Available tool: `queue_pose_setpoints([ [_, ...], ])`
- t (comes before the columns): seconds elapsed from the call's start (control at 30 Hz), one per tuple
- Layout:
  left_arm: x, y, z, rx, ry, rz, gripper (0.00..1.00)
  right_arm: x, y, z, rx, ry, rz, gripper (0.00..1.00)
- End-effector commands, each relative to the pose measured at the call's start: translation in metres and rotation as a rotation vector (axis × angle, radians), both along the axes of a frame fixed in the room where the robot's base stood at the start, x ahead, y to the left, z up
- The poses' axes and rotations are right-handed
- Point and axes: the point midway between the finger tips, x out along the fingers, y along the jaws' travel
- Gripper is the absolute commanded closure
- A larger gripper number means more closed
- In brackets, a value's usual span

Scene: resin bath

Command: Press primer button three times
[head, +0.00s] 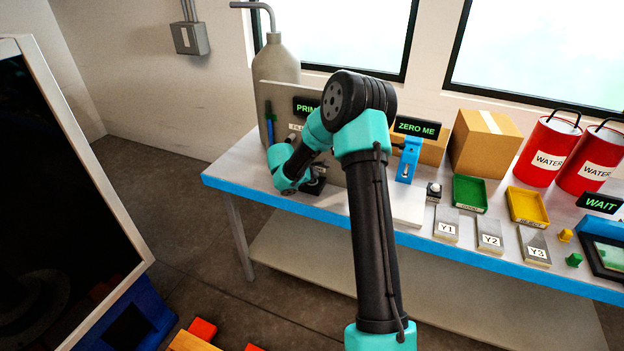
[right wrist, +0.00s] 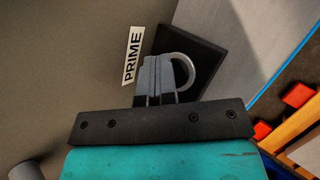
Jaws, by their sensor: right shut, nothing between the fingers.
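The primer button's black square base (right wrist: 208,58) shows in the right wrist view beside a white PRIME label (right wrist: 133,55). A silvery curved rim (right wrist: 188,66) on the base shows past my fingers; the button's middle is hidden behind them. My right gripper (right wrist: 160,70) is shut and empty, with its fingertips over the button. I cannot tell whether they touch it. In the head view my right arm reaches down to the bench's left part, where a green-lit PRIM... sign (head: 305,107) is partly covered by the arm. My left gripper is out of view.
A ZERO ME sign and blue device (head: 408,160) stand right of my arm. Farther right are a green tray (head: 470,192), a yellow tray (head: 527,206), blocks marked Y1, Y2, Y3 and red WATER cans (head: 549,150). A panel and grey bottle (head: 280,60) stand behind.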

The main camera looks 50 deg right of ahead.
Motion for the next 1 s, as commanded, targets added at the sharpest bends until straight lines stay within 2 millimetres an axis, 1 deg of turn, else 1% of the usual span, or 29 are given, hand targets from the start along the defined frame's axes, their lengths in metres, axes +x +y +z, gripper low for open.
queue_pose_setpoints([
  [0.4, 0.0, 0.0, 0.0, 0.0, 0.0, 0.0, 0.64, 0.0, 0.0, 0.017, 0.0, -0.001, -0.001, 1.0],
  [0.83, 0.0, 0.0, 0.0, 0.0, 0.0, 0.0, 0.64, 0.0, 0.0, 0.02, -0.001, 0.0, 0.001, 1.0],
  [1.0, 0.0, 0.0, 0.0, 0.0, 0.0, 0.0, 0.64, 0.0, 0.0, 0.032, -0.002, -0.002, 0.0, 1.0],
])
